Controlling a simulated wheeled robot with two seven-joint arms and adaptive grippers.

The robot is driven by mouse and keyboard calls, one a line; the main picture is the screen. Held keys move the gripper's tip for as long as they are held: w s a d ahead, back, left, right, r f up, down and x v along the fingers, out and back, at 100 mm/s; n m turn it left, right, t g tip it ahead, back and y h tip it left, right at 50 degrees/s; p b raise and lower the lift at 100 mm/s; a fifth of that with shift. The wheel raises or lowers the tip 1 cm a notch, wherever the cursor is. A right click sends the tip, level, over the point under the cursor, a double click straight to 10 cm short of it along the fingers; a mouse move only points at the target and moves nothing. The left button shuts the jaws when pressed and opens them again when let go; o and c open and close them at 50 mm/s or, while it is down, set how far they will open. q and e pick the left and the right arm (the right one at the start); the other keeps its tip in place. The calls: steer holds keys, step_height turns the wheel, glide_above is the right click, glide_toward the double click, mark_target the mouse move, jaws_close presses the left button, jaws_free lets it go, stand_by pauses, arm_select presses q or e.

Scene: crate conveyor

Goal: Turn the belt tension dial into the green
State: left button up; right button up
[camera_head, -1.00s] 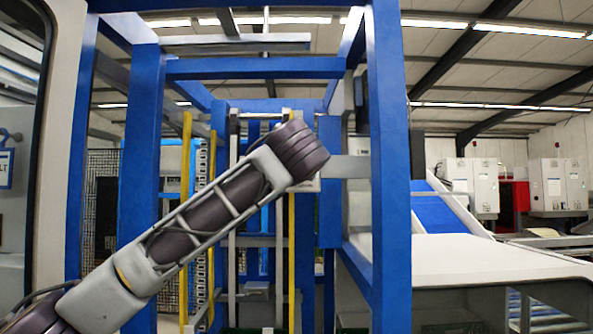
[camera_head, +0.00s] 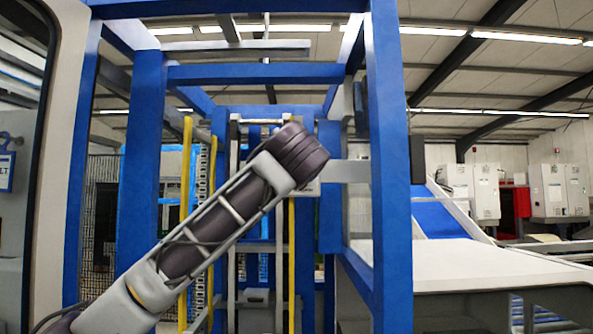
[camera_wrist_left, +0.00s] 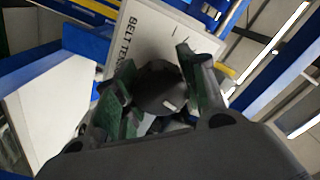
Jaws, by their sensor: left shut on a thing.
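The belt tension dial (camera_wrist_left: 158,90) is a dark round knob with a small pale mark near its lower edge. It is on a pale panel (camera_wrist_left: 150,32) that reads "BELT TEN", the rest of the word being covered. My left gripper (camera_wrist_left: 156,72) is shut on the dial, with a green-padded finger on each side of it. No green zone of the scale can be made out; part of the panel is hidden behind the fingers. In the head view my arm crosses the picture, and neither the dial nor the left gripper shows there. My right gripper is in neither view.
A blue frame (camera_head: 391,180) stands around the arm's working space, with yellow uprights (camera_head: 292,262) behind it. A pale table-like surface (camera_head: 480,262) and a blue sloping belt (camera_head: 436,220) lie to the right. White cabinets (camera_head: 558,188) stand farther back.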

arm_select(q)
steer(key=shift+m, duration=1.5)
steer(key=o, duration=1)
steer(key=shift+d, duration=0.1)
steer(key=shift+o, duration=0.2)
steer(key=shift+s, duration=0.15)
steer(key=s, duration=1.1)
steer(key=shift+s, duration=0.35)
